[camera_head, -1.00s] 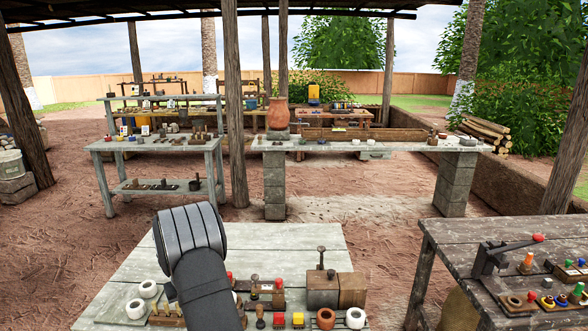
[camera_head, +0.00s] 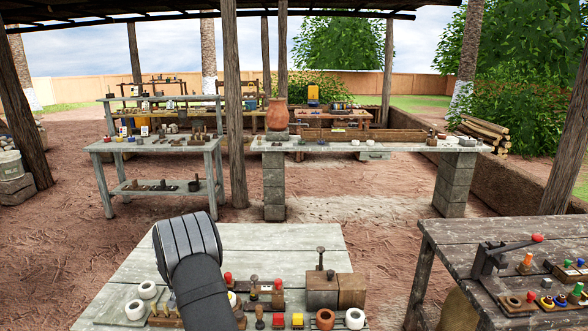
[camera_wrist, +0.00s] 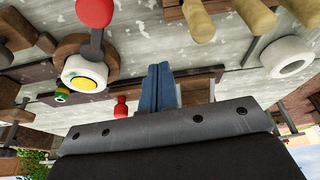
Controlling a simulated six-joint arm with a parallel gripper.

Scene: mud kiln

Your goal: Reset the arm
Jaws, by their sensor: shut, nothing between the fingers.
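My gripper (camera_wrist: 160,75) shows in the wrist view as two blue fingers pressed together, with nothing between them. They extend over the pale work table (camera_head: 275,240). In the head view my arm stands over the table's left part, and the gripper is hidden behind it. Near the fingers in the wrist view are a white round piece with a yellow button (camera_wrist: 86,76) and a red ball knob (camera_wrist: 95,12) on a metal stem. I cannot tell whether the fingers touch anything.
White rings (camera_head: 135,309) lie at the table's left, and a wooden box (camera_head: 352,290) stands at its right. A darker table (camera_head: 450,245) with a red-tipped lever (camera_head: 537,239) stands to the right. The pale table's far part is bare.

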